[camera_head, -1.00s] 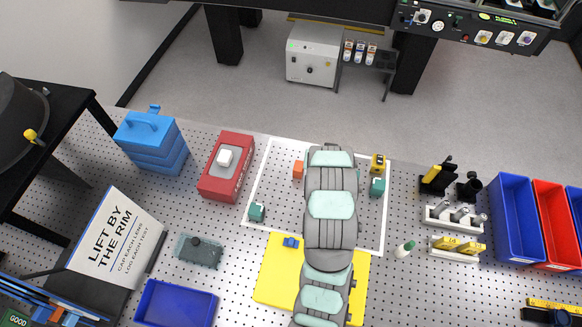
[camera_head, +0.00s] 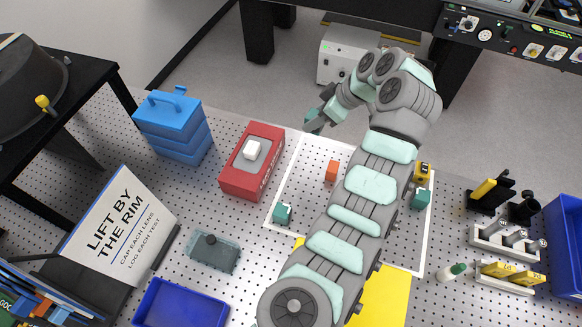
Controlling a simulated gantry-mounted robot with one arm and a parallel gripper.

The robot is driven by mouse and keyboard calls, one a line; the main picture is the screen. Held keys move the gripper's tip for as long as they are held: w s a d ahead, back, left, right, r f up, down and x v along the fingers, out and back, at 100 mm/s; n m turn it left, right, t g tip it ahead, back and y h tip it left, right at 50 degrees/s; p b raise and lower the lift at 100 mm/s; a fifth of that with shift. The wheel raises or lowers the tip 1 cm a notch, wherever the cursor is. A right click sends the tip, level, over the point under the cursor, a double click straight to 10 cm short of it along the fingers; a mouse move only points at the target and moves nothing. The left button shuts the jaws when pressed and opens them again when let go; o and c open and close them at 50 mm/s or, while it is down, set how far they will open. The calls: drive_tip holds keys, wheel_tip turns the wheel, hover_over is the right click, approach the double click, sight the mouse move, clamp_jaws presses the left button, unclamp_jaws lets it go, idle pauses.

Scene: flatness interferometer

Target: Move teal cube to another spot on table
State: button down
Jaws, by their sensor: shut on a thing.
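Two teal cubes stand on the perforated table inside the white outlined square: one at the left (camera_head: 283,214), one at the right (camera_head: 421,199). My arm reaches up across the square and bends back to the left at its far end. My gripper (camera_head: 314,120) is above the far edge of the table, apart from both of these cubes. It is shut on a small teal thing (camera_head: 312,115), which looks like a teal cube, though it is small and partly hidden by the gripper.
An orange block (camera_head: 332,171) and a yellow block (camera_head: 422,172) stand in the square. A red box (camera_head: 252,162), blue case (camera_head: 170,125), grey-green block (camera_head: 211,252) and blue tray (camera_head: 180,303) are left. A yellow mat (camera_head: 385,297) lies partly under my arm. Racks stand right.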

drive_tip(key=shift+w+a+r+n+g+b, duration=0.1)
drive_tip(key=shift+a+r+n+g+b, duration=0.15)
drive_tip(key=shift+a, duration=0.3)
drive_tip(key=shift+w+a+r+n+g+b, duration=0.1)
drive_tip(key=shift+a+r+n, duration=0.25)
drive_tip(key=shift+a, duration=0.15)
drive_tip(key=shift+a+f+b, duration=0.1)
drive_tip(key=shift+f+b, duration=0.25)
drive_tip(key=shift+f, duration=0.05)
wheel_tip(320, 180, down, 19)
drive_tip(key=shift+f+b, duration=0.2)
drive_tip(key=shift+b, duration=0.9)
drive_tip(key=c, duration=0.8)
unclamp_jaws()
drive_tip(key=shift+s, duration=0.1)
drive_tip(key=shift+c, duration=0.2)
drive_tip(key=shift+r, duration=0.15)
drive_tip(key=v, duration=1.2)
